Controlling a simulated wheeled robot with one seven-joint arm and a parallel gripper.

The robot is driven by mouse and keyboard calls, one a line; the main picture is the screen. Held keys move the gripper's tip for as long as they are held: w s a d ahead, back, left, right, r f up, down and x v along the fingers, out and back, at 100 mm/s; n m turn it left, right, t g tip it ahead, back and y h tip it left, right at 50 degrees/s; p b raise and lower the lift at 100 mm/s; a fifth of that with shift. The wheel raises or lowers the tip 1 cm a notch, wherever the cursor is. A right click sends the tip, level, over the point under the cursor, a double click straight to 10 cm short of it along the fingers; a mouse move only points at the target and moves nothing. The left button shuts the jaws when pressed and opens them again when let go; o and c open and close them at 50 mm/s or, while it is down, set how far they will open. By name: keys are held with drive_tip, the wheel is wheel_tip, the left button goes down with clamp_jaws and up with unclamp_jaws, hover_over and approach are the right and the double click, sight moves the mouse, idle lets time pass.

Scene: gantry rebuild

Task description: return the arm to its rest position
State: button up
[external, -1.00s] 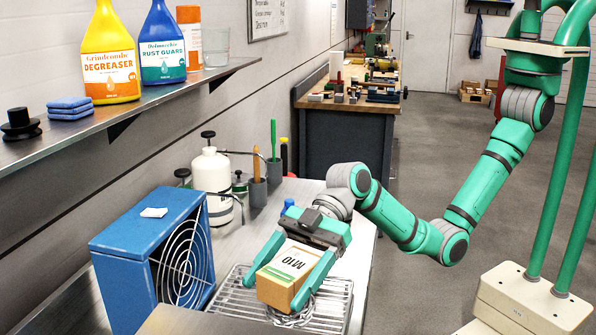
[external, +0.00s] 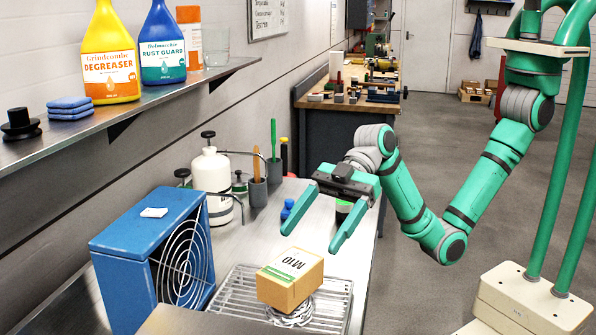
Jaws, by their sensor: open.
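My gripper (external: 312,219) is open and empty, with its two green fingers spread wide. It hangs above the metal bench, above and behind the cardboard box marked M10 (external: 290,278), and is clear of it. The box rests on or over a coiled grey item (external: 292,318) on the wire rack (external: 232,298); the exact contact under the box is hidden. My green arm (external: 420,215) reaches in from the column at the right, its elbow low and its wrist raised.
A blue fan box (external: 125,262) stands left of the rack. A white pump bottle (external: 212,172), blue-capped items (external: 287,209) and brush holders stand behind. A shelf (external: 190,88) with bottles overhangs the left. The floor (external: 440,135) behind my arm is open.

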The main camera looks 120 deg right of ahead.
idle(0.3)
drive_tip(key=a+f+n+t+h, duration=0.2)
drive_tip(key=a+f, duration=0.1)
drive_tip(key=a, duration=0.9)
drive_tip(key=s+f+n+t, duration=0.1)
drive_tip(key=s+f+t, duration=0.1)
drive_tip(key=s+f, duration=0.95)
drive_tip(key=s+d+f+m, duration=0.1)
drive_tip(key=s+d+f, duration=0.4)
drive_tip(key=s, duration=0.4)
drive_tip(key=s+d+f+m, duration=0.25)
drive_tip(key=s+f, duration=0.35)
drive_tip(key=s, duration=0.4)
drive_tip(key=s+d+r+m+h, duration=0.1)
drive_tip(key=s+d+r+m, duration=0.1)
drive_tip(key=s, duration=0.9)
drive_tip(key=s+d+r+m+h, duration=0.1)
drive_tip(key=s+d+m, duration=0.1)
drive_tip(key=s, duration=0.9)
drive_tip(key=shift+d+r+h, duration=0.4)
drive_tip(key=shift+d, duration=0.2)
